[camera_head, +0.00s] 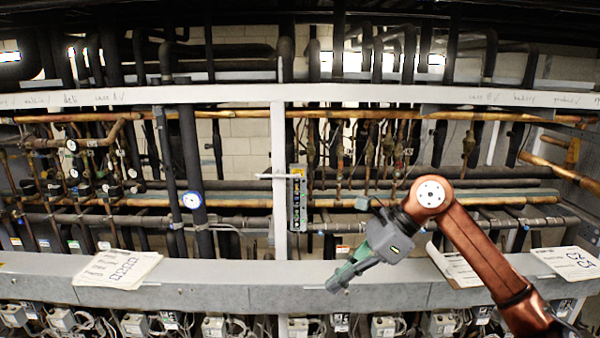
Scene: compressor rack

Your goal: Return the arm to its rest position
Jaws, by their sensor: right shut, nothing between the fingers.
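My right gripper (338,280) is in front of the grey ledge, right of the middle of the head view. Its arm, copper-coloured with a round joint, comes in from the lower right and bends down to the left at the wrist. The fingers are shut and point down and left, with nothing held between them. The gripper overlaps the ledge in the picture; I cannot tell whether it touches it. My left gripper is not in view.
A grey ledge (230,285) runs across the rack. Papers (118,268) lie on it at left, with another sheet (568,262) at right. Pipes and gauges (192,200) fill the rack behind. A white upright post (279,150) stands mid-rack. Boxes and cables (135,325) sit below.

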